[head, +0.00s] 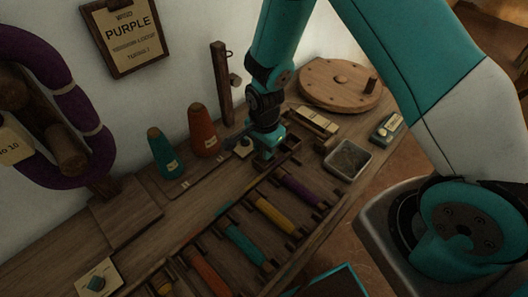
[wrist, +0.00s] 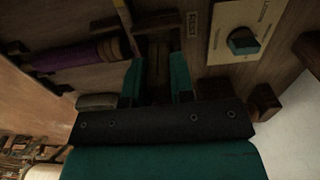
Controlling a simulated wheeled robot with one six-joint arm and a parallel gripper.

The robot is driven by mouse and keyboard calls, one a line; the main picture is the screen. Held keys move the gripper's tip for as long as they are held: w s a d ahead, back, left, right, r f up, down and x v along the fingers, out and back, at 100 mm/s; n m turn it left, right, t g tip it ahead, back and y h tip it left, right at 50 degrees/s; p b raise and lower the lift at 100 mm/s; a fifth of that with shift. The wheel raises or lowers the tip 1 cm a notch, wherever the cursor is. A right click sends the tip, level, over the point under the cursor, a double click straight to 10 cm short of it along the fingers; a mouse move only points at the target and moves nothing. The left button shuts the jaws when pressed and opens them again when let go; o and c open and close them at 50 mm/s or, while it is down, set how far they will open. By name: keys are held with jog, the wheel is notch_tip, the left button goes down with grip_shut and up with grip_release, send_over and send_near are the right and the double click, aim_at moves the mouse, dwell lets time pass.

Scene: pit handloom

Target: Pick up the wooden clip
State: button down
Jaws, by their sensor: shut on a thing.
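My gripper (head: 262,160) is low over the back part of the wooden bench, at the end of the row of coloured bobbins. In the wrist view my gripper (wrist: 156,82) has its two teal fingers on either side of a dark brown wooden piece, the wooden clip (wrist: 157,66). The fingers are shut on it. In the head view the clip is hidden by the gripper. It is too dark to tell whether the clip is clear of the bench.
A purple bobbin (head: 301,190) lies in the rack near my gripper. A small dial panel (wrist: 243,36) is close on the other side. Green (head: 164,154) and orange (head: 203,131) cones stand left. A metal tray (head: 347,160) and a round wooden disc (head: 340,82) are right.

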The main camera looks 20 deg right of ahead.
notch_tip(320, 180, up, 18)
jog(key=p, duration=0.1)
dwell(0.5)
